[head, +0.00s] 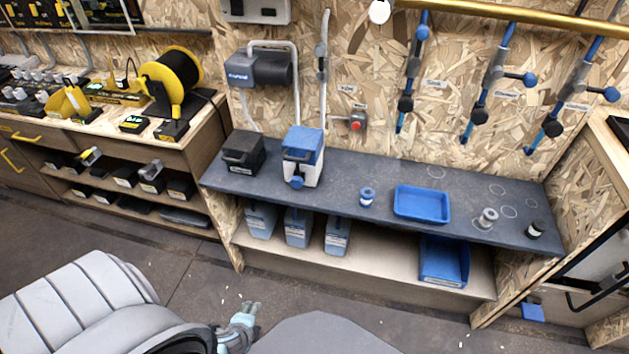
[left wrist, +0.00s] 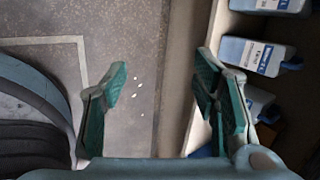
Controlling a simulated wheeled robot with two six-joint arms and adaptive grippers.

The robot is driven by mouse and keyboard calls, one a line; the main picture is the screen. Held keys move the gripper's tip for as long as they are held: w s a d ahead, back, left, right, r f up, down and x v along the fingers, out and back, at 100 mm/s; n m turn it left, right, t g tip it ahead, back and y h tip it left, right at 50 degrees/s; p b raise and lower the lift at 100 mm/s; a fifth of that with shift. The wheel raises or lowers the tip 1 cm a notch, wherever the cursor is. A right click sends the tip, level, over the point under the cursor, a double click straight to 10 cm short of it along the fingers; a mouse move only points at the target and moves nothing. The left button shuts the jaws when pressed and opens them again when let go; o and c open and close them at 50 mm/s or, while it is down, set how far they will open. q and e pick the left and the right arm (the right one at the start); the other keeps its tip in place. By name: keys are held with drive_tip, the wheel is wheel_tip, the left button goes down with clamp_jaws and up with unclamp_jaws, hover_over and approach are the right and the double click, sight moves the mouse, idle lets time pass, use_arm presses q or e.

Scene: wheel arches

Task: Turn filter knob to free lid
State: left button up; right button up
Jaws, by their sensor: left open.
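A white box with a blue lid (head: 303,139) stands upright on the dark worktop, towards its left part. A round blue knob (head: 297,182) sits low on its front face; I take this to be the filter knob. The lid appears closed. My left gripper (head: 250,308) is low over the floor in front of the bench, well apart from the knob. In the left wrist view its two green-padded fingers (left wrist: 160,88) are spread wide with only floor between them. The box and knob are not in the left wrist view. My right gripper is not in view.
A black box (head: 243,150) stands left of the filter box on the worktop (head: 350,180). A blue tray (head: 421,202) and small containers stand to the right. The floor before the bench is mostly clear.

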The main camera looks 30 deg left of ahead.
use_arm(q)
drive_tip(key=w+a+r+m+t+y+b, duration=0.25)
drive_tip(key=w+r+m+t, duration=0.2)
drive_tip(key=w+m, duration=0.4)
drive_tip(key=m+t+b, duration=0.3)
drive_tip(key=m+t, duration=0.4)
drive_tip(key=m, duration=0.4)
approach(296, 185)
drive_tip(key=shift+h, duration=0.25)
drive_tip(key=b+x, duration=0.3)
drive_tip(key=x, duration=0.6)
drive_tip(key=shift+w+a, duration=0.3)
drive_tip(key=shift+w, duration=0.05)
drive_tip(key=shift+w+a+r, duration=0.1)
drive_tip(key=shift+w+r, duration=0.05)
drive_tip(key=shift+w, duration=0.05)
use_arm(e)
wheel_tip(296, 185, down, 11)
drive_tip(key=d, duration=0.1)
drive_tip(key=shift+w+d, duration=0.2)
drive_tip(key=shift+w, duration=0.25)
use_arm(q)
drive_tip(key=shift+c, duration=0.6)
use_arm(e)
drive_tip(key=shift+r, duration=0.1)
use_arm(q)
drive_tip(key=c, duration=1)
drive_tip(key=shift+c, duration=0.2)
